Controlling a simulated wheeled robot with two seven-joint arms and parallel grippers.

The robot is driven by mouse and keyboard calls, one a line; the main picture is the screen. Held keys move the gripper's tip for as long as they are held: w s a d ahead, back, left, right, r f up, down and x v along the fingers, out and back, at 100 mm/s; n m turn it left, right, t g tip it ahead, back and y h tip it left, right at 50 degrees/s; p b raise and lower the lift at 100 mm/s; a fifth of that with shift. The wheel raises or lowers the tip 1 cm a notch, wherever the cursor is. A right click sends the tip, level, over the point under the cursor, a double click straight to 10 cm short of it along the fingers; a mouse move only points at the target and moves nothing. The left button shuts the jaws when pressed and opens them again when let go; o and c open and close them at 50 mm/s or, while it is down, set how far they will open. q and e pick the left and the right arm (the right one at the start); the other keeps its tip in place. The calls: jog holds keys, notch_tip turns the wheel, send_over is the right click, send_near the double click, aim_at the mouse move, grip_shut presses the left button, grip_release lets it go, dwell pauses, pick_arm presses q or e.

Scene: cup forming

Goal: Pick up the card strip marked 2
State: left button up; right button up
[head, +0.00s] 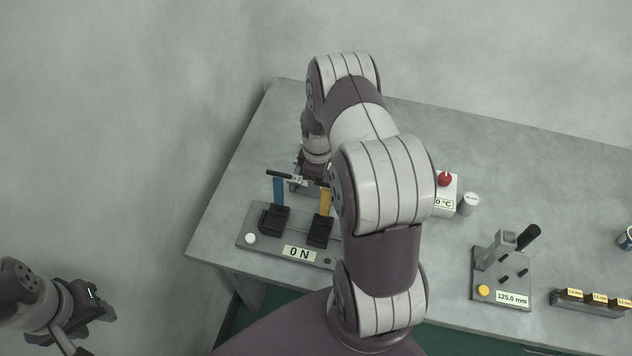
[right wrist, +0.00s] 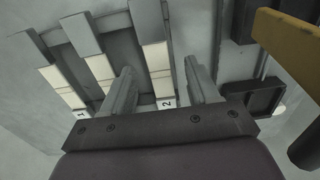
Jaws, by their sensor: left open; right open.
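The card strip marked 2 (right wrist: 156,62) shows in the right wrist view as a grey and cream strip, its number at the near end. It lies in a rack beside two similar strips, one marked 1 (right wrist: 62,82). My right gripper (right wrist: 163,88) is open, with one finger on each side of strip 2. I cannot tell whether the fingers touch it. In the head view my right arm hides the strips, and the right fingers are not clear. My left gripper (head: 92,306) is open and empty, off the table at lower left.
A force tester reading 0 N (head: 299,253), with blue and yellow posts, stands close to the right wrist. The yellow part (right wrist: 288,42) is near in the wrist view. A 125.0 mm gauge (head: 513,297) and small labelled blocks (head: 588,304) lie right.

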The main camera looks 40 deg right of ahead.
grip_shut()
jog(key=shift+w+r, duration=0.1)
